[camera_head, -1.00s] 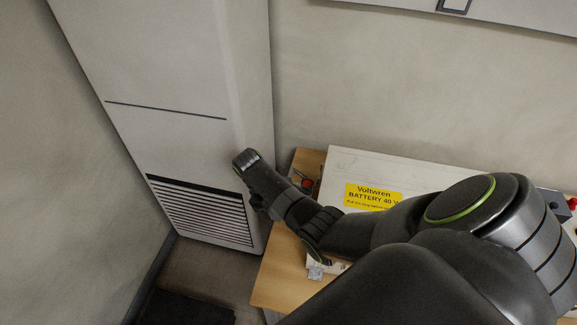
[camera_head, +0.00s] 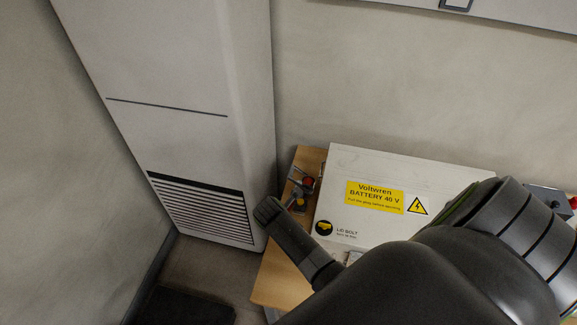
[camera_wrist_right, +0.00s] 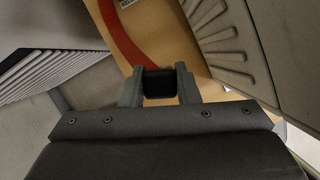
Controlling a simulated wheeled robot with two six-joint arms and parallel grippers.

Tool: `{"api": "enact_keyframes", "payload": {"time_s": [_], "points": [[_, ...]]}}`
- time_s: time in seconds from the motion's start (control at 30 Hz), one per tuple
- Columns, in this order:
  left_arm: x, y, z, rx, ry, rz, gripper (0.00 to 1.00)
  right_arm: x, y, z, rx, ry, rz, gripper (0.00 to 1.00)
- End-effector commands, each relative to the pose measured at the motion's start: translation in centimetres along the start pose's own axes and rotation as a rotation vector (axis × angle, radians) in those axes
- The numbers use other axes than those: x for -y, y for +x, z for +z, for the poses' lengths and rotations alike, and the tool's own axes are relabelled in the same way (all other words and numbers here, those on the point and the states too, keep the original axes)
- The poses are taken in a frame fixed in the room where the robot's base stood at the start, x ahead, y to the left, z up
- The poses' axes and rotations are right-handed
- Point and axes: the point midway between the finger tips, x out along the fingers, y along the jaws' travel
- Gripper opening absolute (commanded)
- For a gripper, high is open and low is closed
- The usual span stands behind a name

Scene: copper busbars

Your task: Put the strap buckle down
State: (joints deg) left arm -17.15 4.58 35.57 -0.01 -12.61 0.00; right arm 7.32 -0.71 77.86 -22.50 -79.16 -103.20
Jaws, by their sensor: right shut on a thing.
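In the right wrist view my right gripper (camera_wrist_right: 159,86) is shut on a small black block, which looks like the strap buckle (camera_wrist_right: 158,92). A red strap (camera_wrist_right: 121,34) runs below the fingers over a wood-coloured surface; I cannot tell whether it joins the buckle. In the head view my right arm reaches in from the right, its wrist over the left part of the wooden table (camera_head: 276,283). My left gripper is not in view.
A white battery box (camera_head: 370,165) with a yellow label stands on the table. A tall cabinet (camera_head: 165,75) with a vent grille stands left of the table. The table's left edge is narrow and partly bare.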

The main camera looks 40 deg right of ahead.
Motion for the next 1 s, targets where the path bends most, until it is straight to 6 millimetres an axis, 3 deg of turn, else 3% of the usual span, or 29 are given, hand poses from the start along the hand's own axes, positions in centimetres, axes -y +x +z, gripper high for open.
{"api": "enact_keyframes", "payload": {"time_s": [0.1,0.6,1.0], "points": [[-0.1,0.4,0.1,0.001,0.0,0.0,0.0,0.0,2.0,-0.8,0.0,0.0,-0.003,0.05],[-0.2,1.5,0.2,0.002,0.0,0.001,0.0,0.0,6.8,-2.7,0.001,0.002,-0.003,0.05],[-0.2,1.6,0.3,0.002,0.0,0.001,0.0,0.0,7.3,-3.0,0.0,0.004,-0.001,0.05]]}}
